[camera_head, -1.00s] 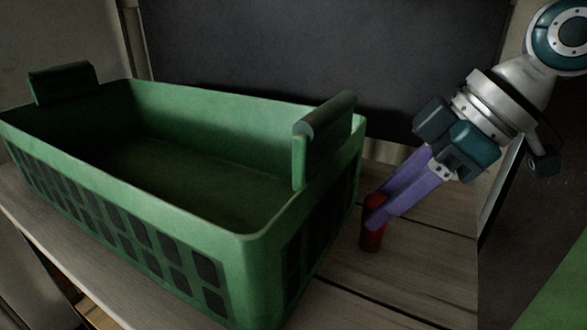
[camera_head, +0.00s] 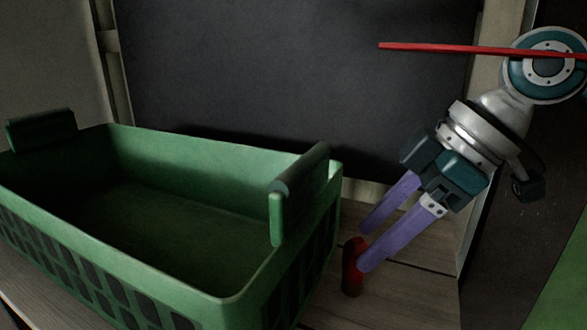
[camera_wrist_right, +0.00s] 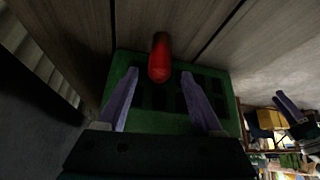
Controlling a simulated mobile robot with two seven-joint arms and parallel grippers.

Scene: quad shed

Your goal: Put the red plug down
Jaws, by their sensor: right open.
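The red plug (camera_head: 352,268) stands upright on the wooden surface, just right of the green crate. In the right wrist view the red plug (camera_wrist_right: 160,60) shows beyond the fingertips, centred between them. My right gripper (camera_head: 365,248) is open, its two purple fingers spread apart; the fingertips are close to the plug's upper part, and one partly overlaps it in the head view. My left gripper is not in view.
The green crate (camera_head: 262,290), with raised end handles, fills the left and middle of the wooden surface (camera_head: 420,290). Its inside looks empty. A dark panel (camera_head: 290,80) stands behind. A thin red bar (camera_head: 450,48) crosses the upper right in front of my right arm.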

